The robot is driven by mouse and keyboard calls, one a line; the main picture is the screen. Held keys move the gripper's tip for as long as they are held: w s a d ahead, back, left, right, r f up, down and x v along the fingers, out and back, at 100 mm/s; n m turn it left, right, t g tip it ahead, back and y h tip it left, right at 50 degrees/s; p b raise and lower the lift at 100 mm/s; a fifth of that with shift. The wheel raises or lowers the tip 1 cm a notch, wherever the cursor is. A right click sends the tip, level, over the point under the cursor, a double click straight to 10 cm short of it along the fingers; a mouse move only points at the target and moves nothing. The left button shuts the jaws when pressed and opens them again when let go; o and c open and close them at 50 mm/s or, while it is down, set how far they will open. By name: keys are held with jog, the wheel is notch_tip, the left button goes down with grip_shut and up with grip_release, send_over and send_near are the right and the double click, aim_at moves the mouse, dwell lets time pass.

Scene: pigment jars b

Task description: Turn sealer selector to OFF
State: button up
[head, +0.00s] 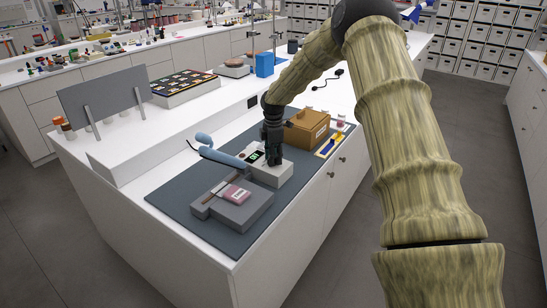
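A pale box-shaped unit (272,177) with a dark panel and a small lit green display (255,156) stands on the dark mat; it looks like the sealer's control unit. My gripper (273,159) points down over the top of this unit, just right of the display. Its fingers reach the top face or hover very close above it; I cannot tell whether they touch. The gripper hides the part of the panel beneath it, and no selector knob or its setting can be made out. Whether the fingers are open or shut is too small to see.
A light blue handled tool (222,156) lies left of the unit. A grey block (232,208) with a labelled pouch (235,194) is in front. A brown box (307,128) and a yellow-edged tray (328,145) stand behind right. The dark mat (175,194) is bare at left.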

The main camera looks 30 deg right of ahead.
notch_tip(320, 180, up, 12)
dwell(0.8)
dwell(0.4)
